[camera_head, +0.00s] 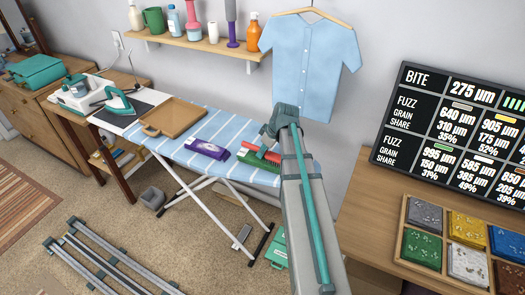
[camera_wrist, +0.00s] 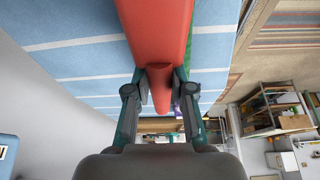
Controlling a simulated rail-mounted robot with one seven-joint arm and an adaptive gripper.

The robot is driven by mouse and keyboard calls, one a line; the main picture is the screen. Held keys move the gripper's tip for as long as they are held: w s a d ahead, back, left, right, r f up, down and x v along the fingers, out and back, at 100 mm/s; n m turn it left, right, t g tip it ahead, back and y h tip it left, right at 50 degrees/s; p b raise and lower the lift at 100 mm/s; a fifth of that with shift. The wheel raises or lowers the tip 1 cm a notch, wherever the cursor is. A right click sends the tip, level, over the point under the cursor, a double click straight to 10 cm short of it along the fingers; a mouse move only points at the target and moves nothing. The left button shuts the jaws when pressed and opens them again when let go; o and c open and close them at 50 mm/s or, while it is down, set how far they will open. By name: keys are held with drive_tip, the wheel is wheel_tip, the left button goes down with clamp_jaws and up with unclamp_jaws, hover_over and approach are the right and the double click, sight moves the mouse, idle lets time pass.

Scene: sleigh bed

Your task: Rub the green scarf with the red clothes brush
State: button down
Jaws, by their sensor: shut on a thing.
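The red clothes brush (camera_head: 262,153) is over the right part of the striped ironing board (camera_head: 228,130) in the head view. The green scarf (camera_head: 247,160) lies on the board just below it in that picture. Whether brush and scarf touch, I cannot tell. In the wrist view my gripper (camera_wrist: 160,92) is shut on the red brush (camera_wrist: 162,40), whose body fills the top middle. A strip of green scarf (camera_wrist: 181,73) shows beside it. In the head view my arm hides the gripper fingers and part of the brush.
A wooden tray (camera_head: 174,116) is farther left on the board. A blue shirt (camera_head: 308,65) hangs behind. A table with a crate of coloured swatches (camera_head: 402,240) stands right.

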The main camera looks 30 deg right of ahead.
drive_tip(key=shift+s+d, duration=0.25)
drive_tip(key=shift+s, duration=0.1)
wheel_tip(320, 180, up, 3)
drive_tip(key=shift+f+p, duration=0.1)
drive_tip(key=shift+p, duration=0.5)
drive_tip(key=shift+w+r, duration=0.1)
drive_tip(key=shift+r, duration=0.25)
drive_tip(key=shift+r+p, duration=1.4)
drive_tip(key=shift+r, duration=0.95)
